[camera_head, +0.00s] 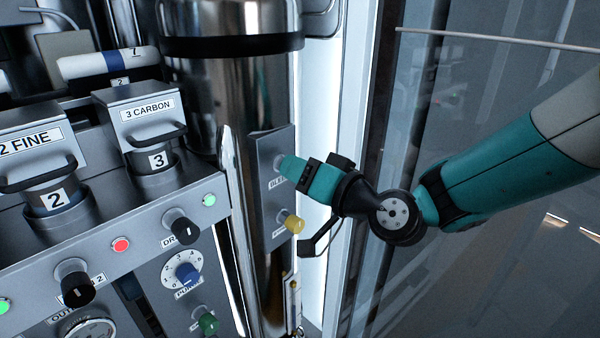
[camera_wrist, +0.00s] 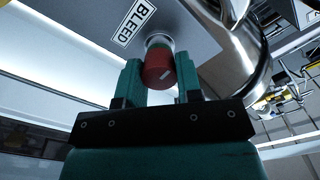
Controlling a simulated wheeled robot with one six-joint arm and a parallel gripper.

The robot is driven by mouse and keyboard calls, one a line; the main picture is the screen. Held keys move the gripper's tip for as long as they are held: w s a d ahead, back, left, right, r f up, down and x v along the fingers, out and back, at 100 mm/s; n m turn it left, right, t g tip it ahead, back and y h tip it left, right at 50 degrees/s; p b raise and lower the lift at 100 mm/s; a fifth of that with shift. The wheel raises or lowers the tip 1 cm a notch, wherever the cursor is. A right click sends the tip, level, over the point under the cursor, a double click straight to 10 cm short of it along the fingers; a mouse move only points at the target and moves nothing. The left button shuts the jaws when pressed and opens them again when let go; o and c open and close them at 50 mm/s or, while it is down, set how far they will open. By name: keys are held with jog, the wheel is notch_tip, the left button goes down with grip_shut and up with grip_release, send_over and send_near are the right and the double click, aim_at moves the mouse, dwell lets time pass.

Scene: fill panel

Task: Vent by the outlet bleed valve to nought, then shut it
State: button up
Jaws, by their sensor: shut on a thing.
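The red bleed valve knob (camera_wrist: 158,70) shows in the wrist view, under a plate labelled BLEED (camera_wrist: 133,22). It has a pale mark on its end face. My gripper (camera_wrist: 159,64) has its two teal fingers on either side of the knob and is shut on it. In the head view my gripper (camera_head: 288,168) reaches the upper part of the narrow plate (camera_head: 266,196) on the steel column, and its fingers hide the knob there. The outlet gauge (camera_head: 88,330) is cut off at the bottom edge, so its reading cannot be told.
A yellow knob (camera_head: 293,222) sits just below my gripper on the same plate. The left panel carries a drain knob (camera_head: 181,227), a blue purge dial (camera_head: 188,274), a green knob (camera_head: 208,323) and another black knob (camera_head: 75,283). Glass panes (camera_head: 440,120) stand at the right.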

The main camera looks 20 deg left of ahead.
jog(key=m, duration=0.4)
jog(key=shift+m, duration=0.3)
jog(key=m+p, duration=0.2)
jog(key=m, duration=0.2)
jog(key=shift+m, duration=0.3)
jog(key=m+p, duration=0.3)
jog(key=m, duration=0.3)
jog(key=shift+f, duration=0.1)
jog(key=shift+f+m+p, duration=0.15)
jog(key=shift+m+p, duration=0.95)
jog(key=shift+m, duration=0.9)
jog(key=shift+f, duration=0.1)
jog(key=o, duration=0.9)
jog(key=shift+o, duration=0.2)
